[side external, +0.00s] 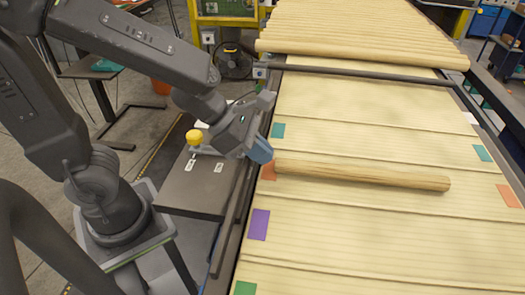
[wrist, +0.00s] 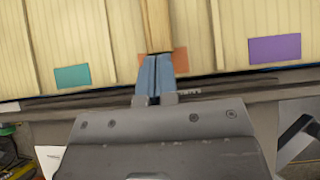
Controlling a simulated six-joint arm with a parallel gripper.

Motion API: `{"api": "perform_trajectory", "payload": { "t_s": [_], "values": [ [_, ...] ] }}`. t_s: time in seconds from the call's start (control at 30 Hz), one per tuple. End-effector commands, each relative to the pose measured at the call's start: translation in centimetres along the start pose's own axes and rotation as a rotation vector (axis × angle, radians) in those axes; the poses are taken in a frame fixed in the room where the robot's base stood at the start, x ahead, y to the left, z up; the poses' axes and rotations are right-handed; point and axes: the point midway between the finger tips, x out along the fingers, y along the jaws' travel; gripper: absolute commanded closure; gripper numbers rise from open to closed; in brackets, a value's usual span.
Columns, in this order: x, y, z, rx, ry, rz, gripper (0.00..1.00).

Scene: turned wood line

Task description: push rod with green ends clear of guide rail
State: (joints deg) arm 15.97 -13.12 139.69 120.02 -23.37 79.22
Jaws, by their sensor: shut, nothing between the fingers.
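A pale wooden rod (side external: 362,176) lies crosswise on the slatted wood-coloured bed (side external: 330,225). Its near end is beside the orange patch at the bed's left edge. No green shows on the rod; its near end face is hidden. In the wrist view the rod (wrist: 157,22) runs straight away from the fingertips. My gripper (side external: 263,151), with blue fingers, is shut and empty at the rod's near end. The fingertips (wrist: 154,58) meet that end in the picture; I cannot tell whether they touch. A dark rail (wrist: 235,85) runs along the bed's near edge, below the fingers.
Several rods (side external: 360,28) lie side by side at the far end, behind a dark crossbar (side external: 365,73). Teal (wrist: 72,77), orange (wrist: 180,60) and purple (wrist: 274,50) patches mark the bed's near edge. The bed is bare on both sides of the single rod.

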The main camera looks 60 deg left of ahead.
Motion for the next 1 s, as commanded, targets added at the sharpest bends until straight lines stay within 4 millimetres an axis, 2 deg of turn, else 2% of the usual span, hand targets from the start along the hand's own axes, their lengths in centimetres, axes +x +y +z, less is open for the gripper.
{"api": "perform_trajectory", "payload": {
  "t_s": [0.47,0.57,0.9,1.0],
  "values": [
    [0.5,0.0,0.2,0.001,0.0,0.0,1.0],
    [1.5,0.0,1.1,0.002,0.003,-0.003,1.0],
    [7.2,-0.1,6.7,0.003,0.006,-0.004,1.0],
    [8.1,-0.1,7.6,0.002,0.005,-0.002,1.0]
  ]
}}
